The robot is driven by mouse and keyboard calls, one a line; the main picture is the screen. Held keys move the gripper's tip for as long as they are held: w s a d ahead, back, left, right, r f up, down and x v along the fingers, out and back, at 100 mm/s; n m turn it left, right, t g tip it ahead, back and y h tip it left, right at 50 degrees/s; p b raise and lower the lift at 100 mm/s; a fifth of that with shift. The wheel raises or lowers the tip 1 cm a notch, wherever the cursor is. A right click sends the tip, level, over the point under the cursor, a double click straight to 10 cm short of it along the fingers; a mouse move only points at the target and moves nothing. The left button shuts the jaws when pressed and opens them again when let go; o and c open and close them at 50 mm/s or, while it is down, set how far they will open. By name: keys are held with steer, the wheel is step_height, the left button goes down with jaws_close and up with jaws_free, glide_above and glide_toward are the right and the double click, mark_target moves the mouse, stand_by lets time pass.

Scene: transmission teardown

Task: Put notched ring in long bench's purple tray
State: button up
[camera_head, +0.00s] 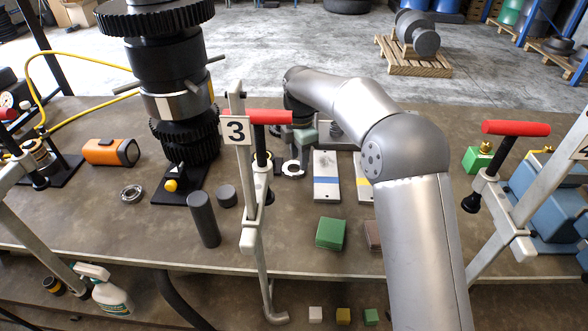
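A pale metal ring with what look like notches in its rim (292,169) is on the bench, right of the clamp marked 3. My gripper (294,161) points down right at this ring; its fingers are small and partly hidden by the clamp's red handle, so I cannot tell whether they are open or shut on it. Another metal ring (131,192) lies flat on the left of the bench; its details are too small to make out. No purple tray shows in this view.
The clamp with a red handle (270,117) stands just in front of my gripper. A tall dark gear stack (165,65) rises on the left. Blue-striped (327,188) and yellow-striped plates, a green block (330,233) and dark cylinders (204,220) lie nearby.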

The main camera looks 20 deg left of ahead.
mark_target(298, 173)
step_height(298, 173, down, 5)
steer(key=shift+s+a+r+p, duration=0.1)
steer(key=shift+s+p, duration=0.05)
steer(key=shift+p, duration=0.4)
jaws_close()
steer(key=shift+r, duration=0.2)
